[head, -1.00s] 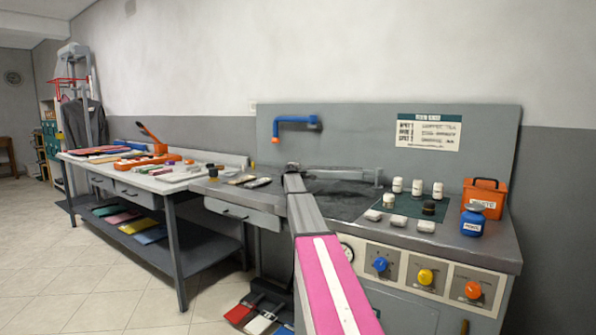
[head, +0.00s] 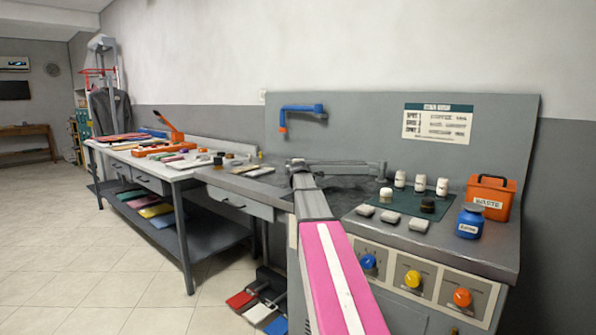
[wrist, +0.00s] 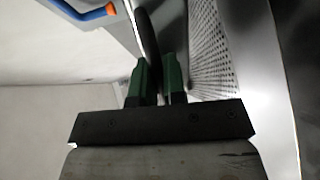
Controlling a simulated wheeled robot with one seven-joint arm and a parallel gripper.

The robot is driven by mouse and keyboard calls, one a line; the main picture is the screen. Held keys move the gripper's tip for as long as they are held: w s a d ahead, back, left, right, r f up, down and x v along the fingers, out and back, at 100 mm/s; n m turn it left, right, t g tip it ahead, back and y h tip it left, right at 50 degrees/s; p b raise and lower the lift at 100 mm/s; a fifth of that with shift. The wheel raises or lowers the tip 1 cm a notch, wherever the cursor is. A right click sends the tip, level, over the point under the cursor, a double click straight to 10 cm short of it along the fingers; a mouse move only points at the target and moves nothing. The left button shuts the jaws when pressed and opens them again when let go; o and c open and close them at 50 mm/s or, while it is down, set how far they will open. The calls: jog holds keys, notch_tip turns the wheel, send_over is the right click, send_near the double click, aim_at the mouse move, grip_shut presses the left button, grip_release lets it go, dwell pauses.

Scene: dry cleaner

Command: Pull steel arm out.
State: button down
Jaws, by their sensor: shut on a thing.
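The steel arm (head: 345,169) is a grey metal bar running left to right over the dark top of the grey work station. It has an upright piece at its right end. In the head view my arm reaches to its left end, and my fingertips are too small and covered to make out there. In the wrist view my gripper (wrist: 158,80) has green fingers shut on a dark, curved rod (wrist: 148,35) that looks like the steel arm's handle. A perforated metal surface (wrist: 212,45) lies just right of the fingers.
A blue pipe with an orange tip (head: 300,109) juts from the back panel above. To the right are white bottles (head: 420,183), a blue jar (head: 470,222) and an orange waste box (head: 490,198). A long white table (head: 150,152) stands left. Floor is free at front left.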

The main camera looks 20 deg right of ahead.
jog(key=shift+s+f, duration=0.1)
jog(key=shift+s, duration=0.3)
jog(key=c, duration=1.2)
grip_release()
jog(key=shift+s+a, duration=0.1)
jog(key=v, duration=1)
jog(key=shift+s, duration=0.3)
jog(key=shift+s+a, duration=0.1)
jog(key=shift+a, duration=0.05)
